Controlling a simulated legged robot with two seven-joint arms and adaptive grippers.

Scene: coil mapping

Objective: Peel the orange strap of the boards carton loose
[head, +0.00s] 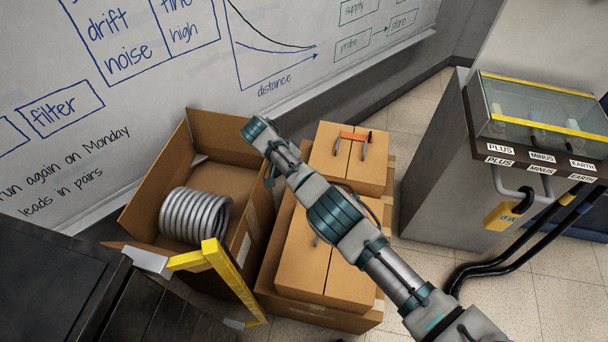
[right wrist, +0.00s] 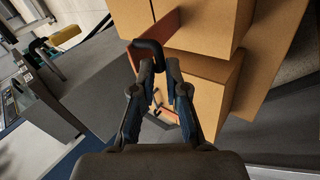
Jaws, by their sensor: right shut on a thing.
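My right arm reaches across the head view from the lower right, over the stacked cartons. In the right wrist view my right gripper (right wrist: 160,84) is shut on a dark loop handle (right wrist: 147,50). An orange strap (right wrist: 167,27) lies against a carton (right wrist: 210,22) beside that handle. In the head view an orange strap (head: 355,136) with grey loops lies across the upper closed carton (head: 325,162). A larger closed carton (head: 305,262) is nearer, partly covered by my arm. No label shows which is the boards carton. My left gripper is out of view.
An open carton (head: 140,192) holds a grey coil (head: 195,215) on the left. A yellow bar frame (head: 232,272) stands before it. A glass-topped cabinet (head: 430,165) with a yellow padlock (head: 503,215) and black cables (head: 500,268) is on the right. Tiled floor lies between.

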